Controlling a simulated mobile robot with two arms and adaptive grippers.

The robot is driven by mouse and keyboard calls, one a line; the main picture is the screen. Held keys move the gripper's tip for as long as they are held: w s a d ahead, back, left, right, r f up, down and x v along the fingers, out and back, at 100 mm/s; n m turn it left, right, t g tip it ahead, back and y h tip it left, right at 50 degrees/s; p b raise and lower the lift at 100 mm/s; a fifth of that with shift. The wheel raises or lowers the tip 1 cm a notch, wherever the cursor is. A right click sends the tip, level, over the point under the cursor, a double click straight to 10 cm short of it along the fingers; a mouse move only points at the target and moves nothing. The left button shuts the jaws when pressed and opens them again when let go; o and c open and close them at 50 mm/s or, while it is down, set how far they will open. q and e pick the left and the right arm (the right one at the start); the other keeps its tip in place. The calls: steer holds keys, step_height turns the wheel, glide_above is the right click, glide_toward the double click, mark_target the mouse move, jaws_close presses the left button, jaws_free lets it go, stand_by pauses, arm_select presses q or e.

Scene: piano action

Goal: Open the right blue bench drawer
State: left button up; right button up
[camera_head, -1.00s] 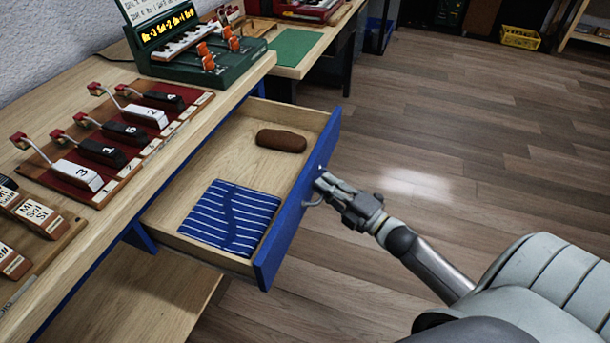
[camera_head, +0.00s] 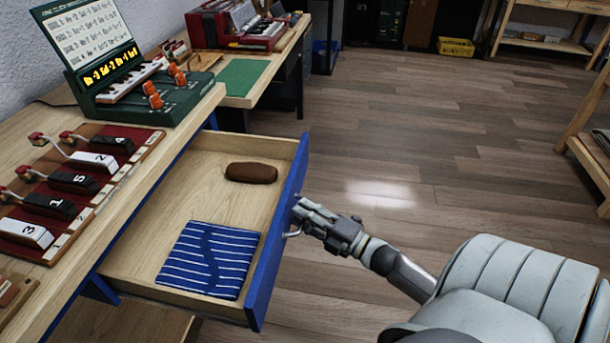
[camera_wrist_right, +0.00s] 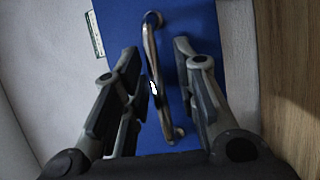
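The blue-fronted bench drawer (camera_head: 276,240) stands well out from the wooden bench, its inside in plain view. A brown oblong object (camera_head: 251,173) and a folded blue cloth with white stripes (camera_head: 210,260) lie in it. My right gripper (camera_head: 297,212) is at the outer face of the drawer front. In the right wrist view, the metal handle (camera_wrist_right: 157,85) on the blue front (camera_wrist_right: 205,20) runs between the two fingers of my right gripper (camera_wrist_right: 156,50). Gaps show between the fingers and the handle, so the gripper looks open around it. My left gripper is out of view.
The bench top (camera_head: 150,190) carries numbered key models (camera_head: 75,182) and a green keyboard device (camera_head: 130,90). A second bench with a green mat (camera_head: 236,77) stands beyond. The wooden floor (camera_head: 430,150) right of the drawer is clear.

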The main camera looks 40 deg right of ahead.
steer(key=r+v, duration=0.1)
steer(key=v, duration=1.1)
steer(key=shift+f, duration=0.5)
steer(key=shift+f, duration=0.1)
